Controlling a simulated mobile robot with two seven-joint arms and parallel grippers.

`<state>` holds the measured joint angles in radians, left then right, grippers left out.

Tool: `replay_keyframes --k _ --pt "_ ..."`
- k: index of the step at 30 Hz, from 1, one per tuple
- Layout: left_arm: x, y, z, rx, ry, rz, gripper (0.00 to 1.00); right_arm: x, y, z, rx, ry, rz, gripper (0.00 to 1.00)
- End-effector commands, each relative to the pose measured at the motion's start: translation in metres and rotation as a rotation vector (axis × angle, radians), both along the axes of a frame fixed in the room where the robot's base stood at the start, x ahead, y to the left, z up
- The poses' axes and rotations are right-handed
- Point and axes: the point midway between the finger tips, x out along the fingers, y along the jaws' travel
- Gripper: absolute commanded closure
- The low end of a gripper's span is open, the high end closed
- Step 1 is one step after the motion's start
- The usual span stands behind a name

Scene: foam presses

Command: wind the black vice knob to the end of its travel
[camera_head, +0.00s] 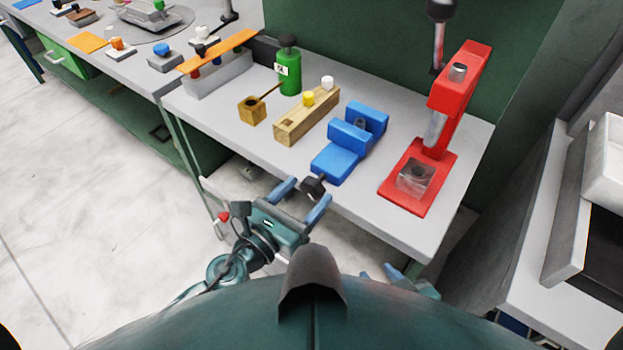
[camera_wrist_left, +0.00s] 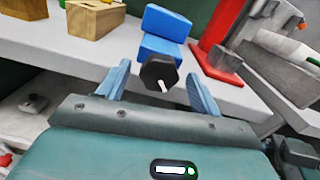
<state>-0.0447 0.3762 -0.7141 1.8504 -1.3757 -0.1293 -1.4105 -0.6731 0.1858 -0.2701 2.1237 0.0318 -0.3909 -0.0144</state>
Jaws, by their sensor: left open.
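The blue vice (camera_head: 350,140) stands at the front edge of the workbench. Its black knob (camera_head: 313,187) sticks out over the edge towards me. My left gripper (camera_head: 302,199) is open, with one finger on each side of the knob. In the left wrist view the black knob (camera_wrist_left: 160,72), with a white mark on it, sits between the tips of the open left gripper (camera_wrist_left: 159,76). Gaps show on both sides, so the fingers do not appear to touch it. Part of my right gripper (camera_head: 402,276) shows low in the head view, mostly hidden behind my body.
A red press (camera_head: 435,130) stands right of the vice. A wooden block (camera_head: 305,118) with yellow and white knobs and a green bottle-like press (camera_head: 289,75) stand to the left. The floor (camera_head: 100,180) left of the bench is clear.

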Motion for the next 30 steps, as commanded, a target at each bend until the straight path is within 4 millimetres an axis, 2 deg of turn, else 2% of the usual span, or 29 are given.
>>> replay_keyframes --k 6,16,30 --pt "0.019 -0.013 0.001 -0.001 0.0 0.0 0.35 0.0 -0.002 -0.001 -0.012 0.005 0.004 0.64" --pt "0.021 -0.015 -0.001 0.0 0.001 -0.001 0.35 0.0 -0.004 -0.002 -0.012 0.007 -0.003 0.64" --pt "0.021 -0.015 -0.001 -0.001 0.001 0.0 0.73 0.003 -0.003 0.003 -0.003 -0.002 -0.008 0.64"
